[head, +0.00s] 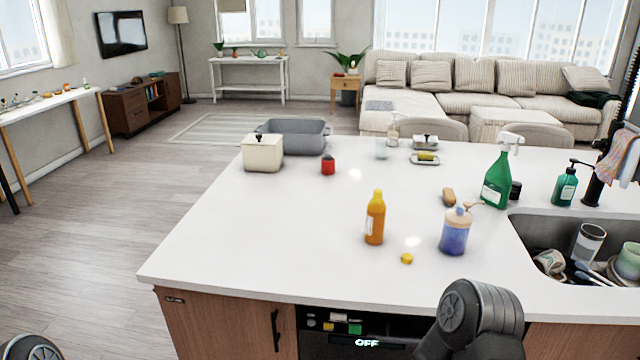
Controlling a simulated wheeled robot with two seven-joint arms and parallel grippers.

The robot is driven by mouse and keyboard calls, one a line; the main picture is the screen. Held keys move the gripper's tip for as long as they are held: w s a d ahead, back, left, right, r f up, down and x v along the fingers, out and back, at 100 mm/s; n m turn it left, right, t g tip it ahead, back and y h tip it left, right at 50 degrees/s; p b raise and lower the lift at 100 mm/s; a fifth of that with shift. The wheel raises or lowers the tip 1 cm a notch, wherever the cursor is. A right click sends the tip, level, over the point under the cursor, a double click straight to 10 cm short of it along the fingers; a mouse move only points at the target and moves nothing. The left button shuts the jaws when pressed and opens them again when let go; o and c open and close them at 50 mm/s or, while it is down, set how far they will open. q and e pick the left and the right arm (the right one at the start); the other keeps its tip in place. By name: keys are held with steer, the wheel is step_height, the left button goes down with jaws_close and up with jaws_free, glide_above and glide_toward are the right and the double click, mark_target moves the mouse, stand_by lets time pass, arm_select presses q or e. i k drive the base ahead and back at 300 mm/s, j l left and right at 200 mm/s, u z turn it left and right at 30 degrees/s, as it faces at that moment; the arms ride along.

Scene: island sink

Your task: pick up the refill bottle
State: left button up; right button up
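An orange bottle (375,218) with a yellow top and a pale label stands upright on the white island counter (270,240); it looks like the refill bottle. A blue pump dispenser (455,232) with a pale upper part stands to its right, apart from it. A small yellow round piece (407,258), perhaps a cap, lies on the counter between them, nearer the front edge. Neither of my grippers is in view. Only dark arm links of mine show at the bottom right and the bottom left corner.
A green spray bottle (497,178), a dark jar (515,190) and a brown oblong item (448,196) stand or lie behind the dispenser. The sink (530,237) at right holds dishes. A red jar (328,165) and cream canister (262,153) stand back left. The counter's front left is clear.

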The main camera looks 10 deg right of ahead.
mark_target(376, 213)
steer(key=j+z, duration=0.1)
steer(key=z, duration=0.3)
steer(key=j+z, duration=0.15)
steer(key=z, duration=0.2)
steer(key=i, duration=0.05)
